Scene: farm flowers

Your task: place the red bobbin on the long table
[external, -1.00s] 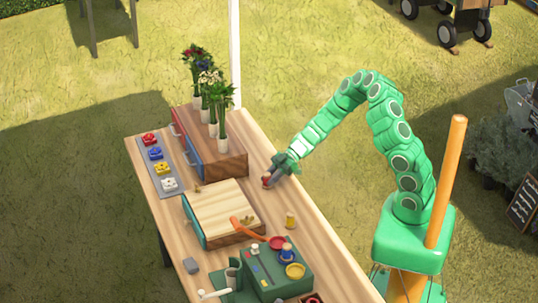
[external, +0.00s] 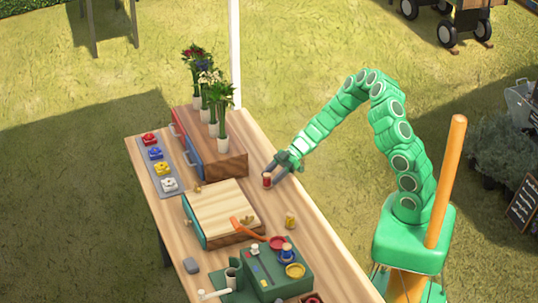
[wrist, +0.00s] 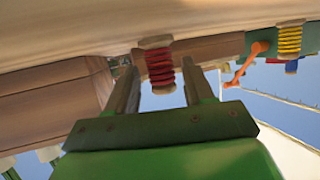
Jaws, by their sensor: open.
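The red bobbin (external: 267,180) stands upright on the long table (external: 262,150), near its right edge and in front of the wooden drawer box. My gripper (external: 275,173) is beside it, coming from the upper right, with its fingers open. In the wrist view, where the table appears at the top, the red bobbin (wrist: 160,67) shows between the ends of the two spread fingers. A gap shows on either side, so my gripper (wrist: 159,82) does not seem to grip it.
A yellow bobbin (external: 290,220) stands further down the table. The drawer box (external: 233,163) carries several vases of flowers. A wooden-topped box (external: 215,205), an orange tool (external: 243,228) and a green case (external: 262,275) occupy the middle and near end.

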